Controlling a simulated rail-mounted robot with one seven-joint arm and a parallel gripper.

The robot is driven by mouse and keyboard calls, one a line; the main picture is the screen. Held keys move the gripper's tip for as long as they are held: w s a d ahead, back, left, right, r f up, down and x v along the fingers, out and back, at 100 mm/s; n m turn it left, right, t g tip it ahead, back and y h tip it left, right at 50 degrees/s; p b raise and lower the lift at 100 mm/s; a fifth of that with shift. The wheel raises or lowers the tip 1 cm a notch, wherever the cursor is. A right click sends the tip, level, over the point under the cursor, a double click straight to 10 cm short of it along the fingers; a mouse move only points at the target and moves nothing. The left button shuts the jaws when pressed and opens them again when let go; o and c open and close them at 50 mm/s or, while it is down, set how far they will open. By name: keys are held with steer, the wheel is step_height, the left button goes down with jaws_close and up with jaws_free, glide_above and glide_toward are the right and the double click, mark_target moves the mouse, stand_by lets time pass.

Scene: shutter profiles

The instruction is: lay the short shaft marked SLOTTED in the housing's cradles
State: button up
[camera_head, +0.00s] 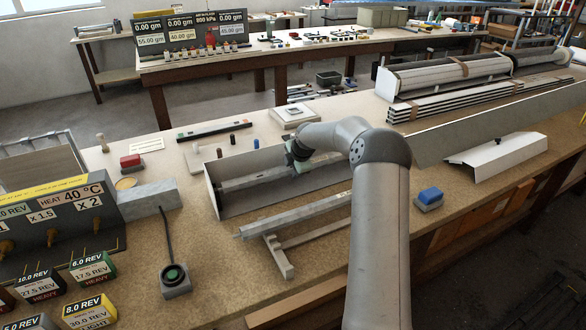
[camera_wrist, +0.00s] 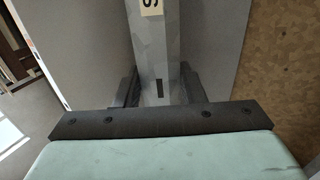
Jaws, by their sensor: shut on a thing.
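My gripper (camera_wrist: 160,88) is shut on a grey faceted shaft (camera_wrist: 155,50); its black fingers lie on either side. The shaft has a dark slot and a pale tag with an "S" partly visible. In the head view my gripper (camera_head: 296,160) is inside the long open housing (camera_head: 268,204), toward its right end and partly behind my arm. The shaft (camera_head: 245,182) runs lengthwise between the housing walls. The cradles are not clear, so I cannot tell whether the shaft touches them.
Another long grey bar (camera_head: 295,215) lies on a low stand (camera_head: 280,258) in front of the housing. A white angled cover (camera_head: 497,152) lies right.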

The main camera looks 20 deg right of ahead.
steer(key=shift+f, duration=0.1)
steer(key=o, duration=1.3)
steer(key=b+v, duration=0.3)
steer(key=v, duration=1.4)
steer(key=shift+s+a, duration=0.1)
steer(key=shift+s, duration=0.05)
